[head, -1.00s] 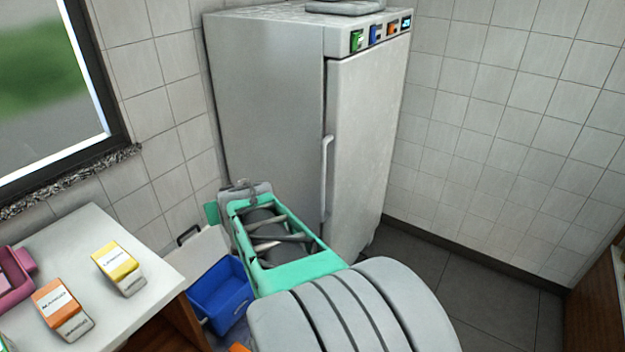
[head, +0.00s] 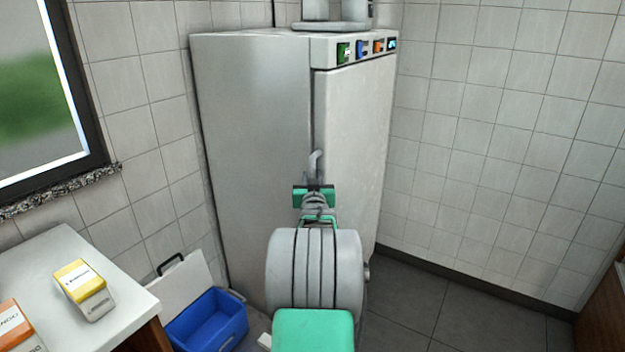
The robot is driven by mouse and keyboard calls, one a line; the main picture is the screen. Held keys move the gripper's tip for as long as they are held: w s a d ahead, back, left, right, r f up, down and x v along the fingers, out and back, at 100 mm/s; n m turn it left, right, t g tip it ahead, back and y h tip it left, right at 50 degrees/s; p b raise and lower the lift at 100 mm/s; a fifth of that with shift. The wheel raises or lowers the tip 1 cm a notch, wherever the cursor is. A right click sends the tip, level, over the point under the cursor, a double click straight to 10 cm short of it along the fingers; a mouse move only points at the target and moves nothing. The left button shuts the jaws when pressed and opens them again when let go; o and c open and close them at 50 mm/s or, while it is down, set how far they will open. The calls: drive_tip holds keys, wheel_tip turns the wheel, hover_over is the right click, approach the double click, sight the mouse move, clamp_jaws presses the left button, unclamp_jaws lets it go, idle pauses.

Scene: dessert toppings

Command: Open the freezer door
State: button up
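The freezer (head: 255,120) is a tall grey-white cabinet against the tiled wall. Its door (head: 355,130) is shut, with a row of coloured labels above it. The vertical door handle (head: 316,160) is on the door's left edge; only its upper part shows, the lower part is hidden behind my gripper. My gripper (head: 314,188) is in front of the handle, pointing toward it. I cannot tell whether its fingers are around the handle or touching it, or whether they are open or shut.
A white counter (head: 130,288) at the left holds a yellow-labelled carton (head: 83,288) and an orange-labelled carton (head: 12,325). A blue bin (head: 208,322) stands on the floor beside the freezer. The floor at the right (head: 420,300) is clear.

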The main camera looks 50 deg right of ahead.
drive_tip(key=shift+c, duration=0.4)
clamp_jaws()
idle(0.9)
